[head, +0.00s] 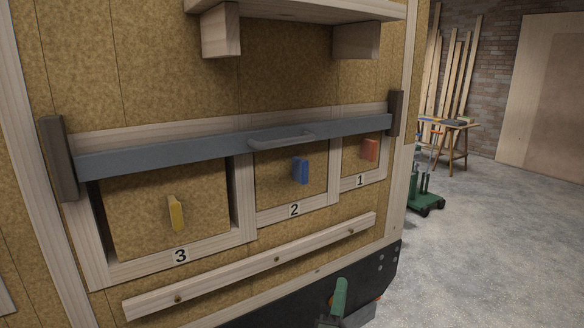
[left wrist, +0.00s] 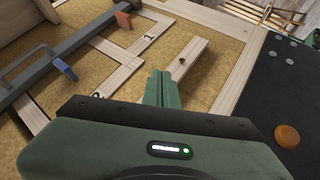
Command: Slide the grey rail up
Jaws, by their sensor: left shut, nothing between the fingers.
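The grey rail (head: 200,147) lies across the top of the three numbered compartments, between two dark brown end posts (head: 58,158). A grey bar handle (head: 281,141) sits on its front. In the left wrist view the rail (left wrist: 72,47) and its handle (left wrist: 25,65) are at the upper left. My left gripper (head: 340,287) is low in front of the wall, below the wooden strip and apart from the rail. In the left wrist view its green fingers (left wrist: 161,82) are together with nothing between them. My right gripper is not in view.
Yellow (head: 176,214), blue (head: 300,171) and red (head: 369,150) tabs stick out below the rail. A wooden strip (head: 230,272) runs beneath the compartments. A shelf (head: 300,12) juts out above. Open concrete floor (head: 480,240) lies right.

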